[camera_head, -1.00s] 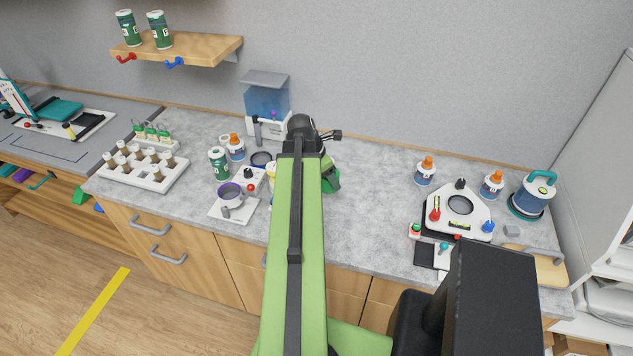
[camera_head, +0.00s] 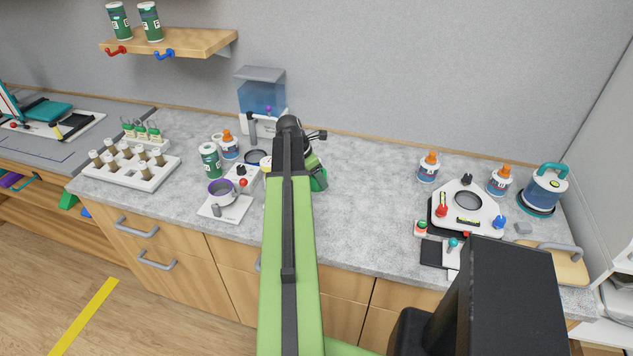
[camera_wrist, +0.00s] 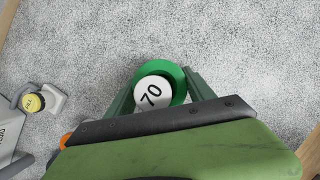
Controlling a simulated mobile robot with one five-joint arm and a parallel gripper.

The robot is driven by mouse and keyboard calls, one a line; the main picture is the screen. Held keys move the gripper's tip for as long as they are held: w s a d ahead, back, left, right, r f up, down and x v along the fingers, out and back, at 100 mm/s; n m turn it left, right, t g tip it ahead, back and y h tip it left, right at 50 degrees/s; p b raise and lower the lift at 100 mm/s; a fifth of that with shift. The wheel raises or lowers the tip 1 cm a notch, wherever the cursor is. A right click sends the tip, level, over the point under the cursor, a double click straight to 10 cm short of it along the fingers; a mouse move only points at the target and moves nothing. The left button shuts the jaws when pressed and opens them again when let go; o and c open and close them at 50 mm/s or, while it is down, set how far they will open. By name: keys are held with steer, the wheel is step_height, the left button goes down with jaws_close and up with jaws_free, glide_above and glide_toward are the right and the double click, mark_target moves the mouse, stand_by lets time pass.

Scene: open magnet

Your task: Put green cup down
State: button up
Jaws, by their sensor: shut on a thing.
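The green cup (camera_wrist: 180,78) sits between the two fingers of my gripper (camera_wrist: 163,88) in the wrist view. A white round label reading 70 shows inside its green rim. My gripper is shut on it. In the head view the green cup (camera_head: 319,181) shows just right of my arm's far end, over the grey counter (camera_head: 365,215). My arm hides part of it and most of the gripper there. I cannot tell whether the cup's base touches the counter.
Left of my arm are a white scale with a purple-rimmed mug (camera_head: 222,190) and a green can (camera_head: 210,160). Right are a white levelling plate (camera_head: 467,204), orange-capped bottles (camera_head: 429,167) and a teal-handled jar (camera_head: 545,188). The counter right of the cup is clear.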

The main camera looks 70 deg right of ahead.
steer(key=o, duration=1.6)
steer(key=shift+w+a+r+p, duration=0.1)
steer(key=shift+r+p, duration=0.4)
steer(key=shift+r, duration=0.1)
steer(key=p+v, duration=1)
steer(key=v, duration=0.1)
steer(key=shift+a+r, duration=0.1)
